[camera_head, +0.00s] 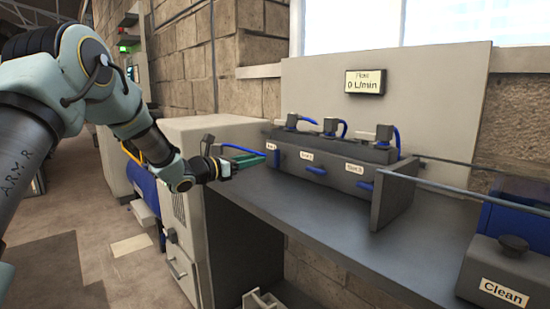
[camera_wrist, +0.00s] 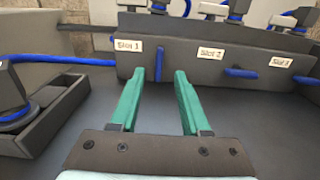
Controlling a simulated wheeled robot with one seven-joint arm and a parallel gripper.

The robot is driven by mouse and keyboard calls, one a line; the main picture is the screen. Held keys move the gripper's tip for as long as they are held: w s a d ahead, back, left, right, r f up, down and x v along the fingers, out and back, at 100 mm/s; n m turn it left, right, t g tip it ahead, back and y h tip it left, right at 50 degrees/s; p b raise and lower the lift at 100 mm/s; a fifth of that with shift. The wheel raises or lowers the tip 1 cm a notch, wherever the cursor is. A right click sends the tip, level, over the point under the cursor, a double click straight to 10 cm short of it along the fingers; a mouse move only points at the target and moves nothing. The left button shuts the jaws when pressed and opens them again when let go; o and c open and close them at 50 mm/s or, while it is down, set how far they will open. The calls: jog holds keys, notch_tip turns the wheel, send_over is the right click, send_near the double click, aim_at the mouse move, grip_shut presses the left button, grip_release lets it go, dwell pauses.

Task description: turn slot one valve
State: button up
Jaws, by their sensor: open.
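The slot one valve is a blue lever (camera_wrist: 160,62) on the front of a dark grey manifold block (camera_wrist: 205,65), right of the "Slot 1" label (camera_wrist: 128,45). The lever stands upright. In the head view the lever (camera_head: 277,158) is just beyond my gripper (camera_head: 252,156). My gripper has green fingers and is open and empty. In the wrist view the lever shows in line with the gap between the fingertips (camera_wrist: 160,74). I cannot tell whether the fingers reach around it.
The slot 2 lever (camera_head: 313,170) and slot 3 lever (camera_head: 365,186) lie horizontal. A display (camera_head: 364,82) reads 0 L/min. A grey side plate (camera_head: 393,196) bounds the block at right. A dark tray (camera_wrist: 60,105) is left in the wrist view. The grey bench (camera_head: 330,210) in front is clear.

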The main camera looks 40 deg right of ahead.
aim_at(277, 159)
jog(key=d, duration=0.8)
jog(key=shift+s+d+p, duration=0.2)
jog(key=shift+p, duration=0.2)
jog(key=shift+c, duration=0.3)
grip_shut()
